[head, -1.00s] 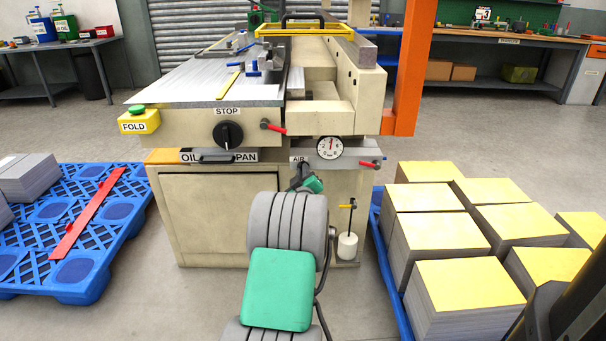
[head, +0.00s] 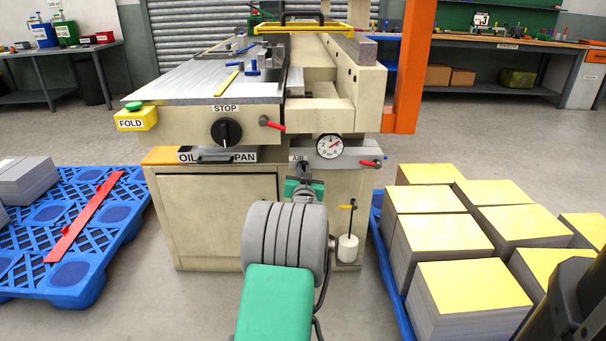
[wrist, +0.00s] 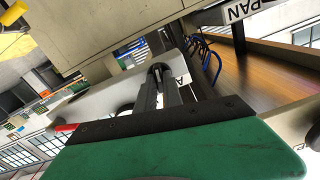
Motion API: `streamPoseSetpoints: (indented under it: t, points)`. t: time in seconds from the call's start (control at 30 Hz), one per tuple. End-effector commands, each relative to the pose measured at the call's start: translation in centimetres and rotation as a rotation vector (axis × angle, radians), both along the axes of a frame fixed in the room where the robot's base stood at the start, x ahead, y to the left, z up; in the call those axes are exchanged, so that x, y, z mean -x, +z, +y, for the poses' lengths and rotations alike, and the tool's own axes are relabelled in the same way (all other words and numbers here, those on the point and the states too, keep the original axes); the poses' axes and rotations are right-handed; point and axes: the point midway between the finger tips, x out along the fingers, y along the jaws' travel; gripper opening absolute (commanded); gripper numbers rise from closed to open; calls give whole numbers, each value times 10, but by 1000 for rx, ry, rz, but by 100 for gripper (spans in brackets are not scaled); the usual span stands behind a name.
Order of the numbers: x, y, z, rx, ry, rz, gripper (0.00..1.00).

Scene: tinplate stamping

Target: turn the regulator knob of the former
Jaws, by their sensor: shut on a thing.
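The former (head: 215,200) is a cream machine with a "FOLD" button, a "STOP" dial and an "AIR" label. Below its grey air panel (head: 352,164), my gripper (head: 301,168) reaches up to the front by the "AIR" label. In the wrist view the two dark fingers (wrist: 166,84) are shut on the small dark regulator knob (wrist: 157,70) at the panel. The knob is mostly hidden by the fingers, and in the head view by my gripper. The round white gauge (head: 330,146) sits just right of the gripper, its red needle pointing up and right.
A red-handled lever (head: 371,163) sticks out right of the gauge, another (head: 271,124) above. A hanging grey weight (head: 348,247) is to the lower right. A blue pallet (head: 95,259) lies left, and yellow-topped stacks (head: 440,237) stand right. The floor between is clear.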

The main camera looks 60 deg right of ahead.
Motion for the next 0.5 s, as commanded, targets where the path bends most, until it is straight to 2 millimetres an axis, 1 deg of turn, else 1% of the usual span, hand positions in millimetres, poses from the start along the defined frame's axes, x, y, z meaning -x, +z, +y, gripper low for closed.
streamPoseSetpoints:
  t: [0.2, 0.5]
  points:
    - [0, 0, 0, -68, 0, -136, 0]
    - [0, 1, -1, -120, 1, -238, 0]
